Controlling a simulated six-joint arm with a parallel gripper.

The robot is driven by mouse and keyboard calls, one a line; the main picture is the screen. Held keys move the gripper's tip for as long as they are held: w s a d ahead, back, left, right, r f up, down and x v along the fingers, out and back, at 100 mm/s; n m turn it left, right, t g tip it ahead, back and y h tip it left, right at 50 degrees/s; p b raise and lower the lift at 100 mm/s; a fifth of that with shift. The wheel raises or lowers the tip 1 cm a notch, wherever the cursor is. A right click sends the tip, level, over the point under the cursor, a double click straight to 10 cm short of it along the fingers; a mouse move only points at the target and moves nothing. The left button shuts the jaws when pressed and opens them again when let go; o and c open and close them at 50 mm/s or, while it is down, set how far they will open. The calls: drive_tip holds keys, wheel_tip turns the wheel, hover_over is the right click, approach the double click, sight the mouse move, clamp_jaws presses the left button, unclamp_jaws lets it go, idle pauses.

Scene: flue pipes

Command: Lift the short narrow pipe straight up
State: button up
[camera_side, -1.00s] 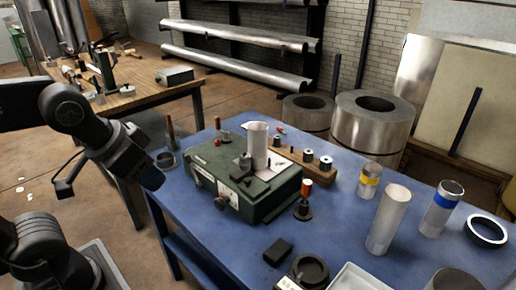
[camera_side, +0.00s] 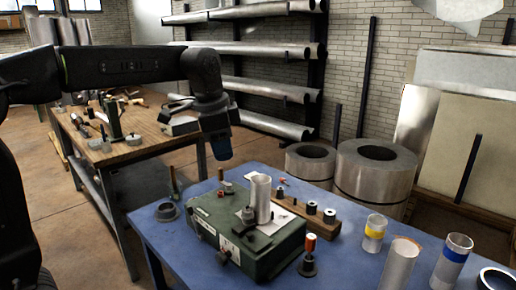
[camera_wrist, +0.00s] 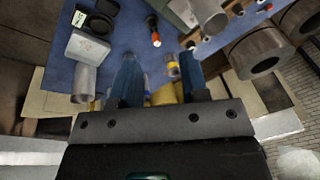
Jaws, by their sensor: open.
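Several pipes stand upright on the blue table. The one with a yellow band (camera_side: 375,234) looks short and narrow; it also shows between my fingers in the wrist view (camera_wrist: 173,66), some way off. Beside it are a taller plain pipe (camera_side: 399,266) and a pipe with a blue band (camera_side: 452,263). Another plain pipe (camera_side: 262,200) stands on the green box (camera_side: 275,252). My gripper (camera_side: 222,150) is raised beyond the table's back left edge, left of all these pipes. In the wrist view my gripper (camera_wrist: 157,65) has its blue fingers apart, with nothing held.
A wooden rack with small weights (camera_side: 305,207) lies behind the green box. A red-topped tool (camera_side: 310,250) stands in front of it. Large metal rolls (camera_side: 375,180) stand behind the table. A wooden bench (camera_side: 140,140) is at the left.

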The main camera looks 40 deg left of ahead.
drive_tip(key=w+a+f+m+g, duration=0.2)
drive_tip(key=w+a+m, duration=0.15)
drive_tip(key=w, duration=0.65)
drive_tip(key=m, duration=0.3)
hover_over(258, 206)
wheel_tip(258, 206, down, 5)
drive_tip(key=shift+g, duration=0.3)
drive_tip(key=f, duration=1.3)
drive_tip(key=shift+w+a, duration=0.2)
drive_tip(key=shift+c, duration=0.5)
clamp_jaws()
drive_tip(key=shift+r, duration=0.1)
wheel_tip(258, 206, up, 8)
drive_tip(key=shift+r, duration=0.25)
